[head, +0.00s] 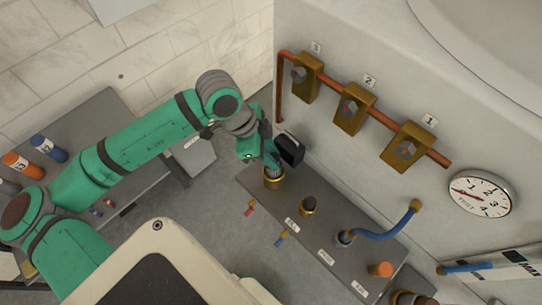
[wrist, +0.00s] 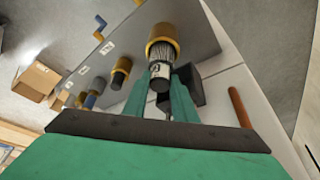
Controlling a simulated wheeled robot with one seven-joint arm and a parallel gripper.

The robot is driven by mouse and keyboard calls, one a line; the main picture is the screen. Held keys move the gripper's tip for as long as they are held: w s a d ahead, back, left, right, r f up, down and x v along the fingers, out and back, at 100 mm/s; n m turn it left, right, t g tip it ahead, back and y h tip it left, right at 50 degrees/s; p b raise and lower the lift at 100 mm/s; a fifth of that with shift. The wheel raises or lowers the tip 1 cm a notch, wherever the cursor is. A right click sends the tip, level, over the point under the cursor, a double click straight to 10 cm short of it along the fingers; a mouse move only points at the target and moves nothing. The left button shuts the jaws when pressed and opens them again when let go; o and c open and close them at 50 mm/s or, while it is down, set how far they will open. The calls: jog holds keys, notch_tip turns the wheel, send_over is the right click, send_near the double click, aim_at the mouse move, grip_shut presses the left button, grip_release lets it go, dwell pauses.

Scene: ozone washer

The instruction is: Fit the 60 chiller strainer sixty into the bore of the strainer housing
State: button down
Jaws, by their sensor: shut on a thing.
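In the wrist view my gripper's two green fingers (wrist: 163,88) are shut on the dark end of a grey, ribbed cylinder, the strainer (wrist: 160,55). Its far part meets the brass collar (wrist: 163,33) and seems to be partly within it. How deep it sits, and whether it is fully in line with the bore, I cannot tell. In the head view the fingers mostly hide the strainer.
On the same bench top stand another brass-ringed fitting (head: 308,206), a blue hose (head: 385,233) and an orange-capped part (head: 380,269). Small red (head: 250,208) and blue (head: 281,238) valves are at its front edge. A copper pipe with brass valve blocks (head: 353,109) runs along the wall behind.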

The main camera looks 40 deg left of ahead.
jog(key=shift+f, duration=0.8)
jog(key=shift+f, duration=0.6)
jog(key=c, duration=1.5)
grip_release()
jog(key=shift+o, duration=0.2)
jog(key=shift+a+r, duration=0.1)
jog(key=shift+r, duration=0.55)
jog(key=v, duration=1.2)
